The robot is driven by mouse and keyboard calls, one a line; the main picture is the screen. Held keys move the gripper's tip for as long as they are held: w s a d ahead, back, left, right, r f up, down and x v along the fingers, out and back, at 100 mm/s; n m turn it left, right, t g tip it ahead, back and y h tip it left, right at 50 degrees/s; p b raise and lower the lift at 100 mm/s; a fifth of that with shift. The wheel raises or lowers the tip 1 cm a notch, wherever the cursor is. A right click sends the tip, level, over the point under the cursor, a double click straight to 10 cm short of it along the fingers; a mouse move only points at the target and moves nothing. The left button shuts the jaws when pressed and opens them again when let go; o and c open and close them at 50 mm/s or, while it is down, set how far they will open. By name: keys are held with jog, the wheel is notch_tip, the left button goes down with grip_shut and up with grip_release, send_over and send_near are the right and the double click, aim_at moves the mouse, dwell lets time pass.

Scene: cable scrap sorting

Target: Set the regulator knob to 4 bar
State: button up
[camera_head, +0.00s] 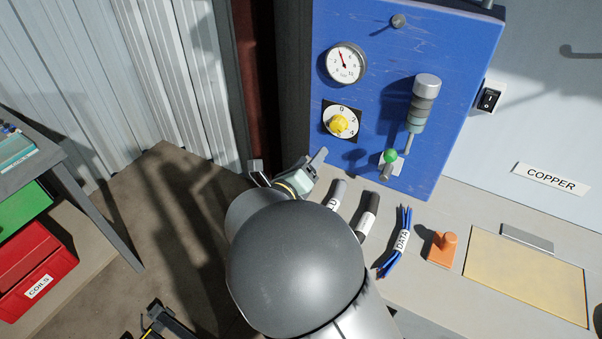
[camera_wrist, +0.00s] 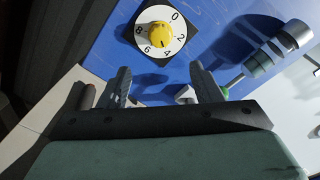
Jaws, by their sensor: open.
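The yellow regulator knob (camera_head: 338,124) sits on a round white dial (camera_head: 352,120) on the blue panel (camera_head: 385,60). In the wrist view the knob (camera_wrist: 160,34) is above and beyond my fingers, with the dial's 0, 2, 4, 6 and 8 readable around it. I cannot tell surely which number the knob marks. A round gauge (camera_head: 346,63) is above it; its red needle tilts up and left. My gripper (camera_head: 288,163) is open and empty, below the knob and apart from it. Its two fingers (camera_wrist: 158,76) point toward the panel.
A grey cylinder assembly (camera_head: 421,100) with a green ball (camera_head: 390,156) stands right of the dial. Cable pieces, including a blue DATA bundle (camera_head: 401,242), lie on the bench below. An orange handle (camera_head: 441,248) is farther right. A red COILS bin (camera_head: 35,268) is at left.

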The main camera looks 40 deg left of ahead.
jog(key=shift+v, duration=2)
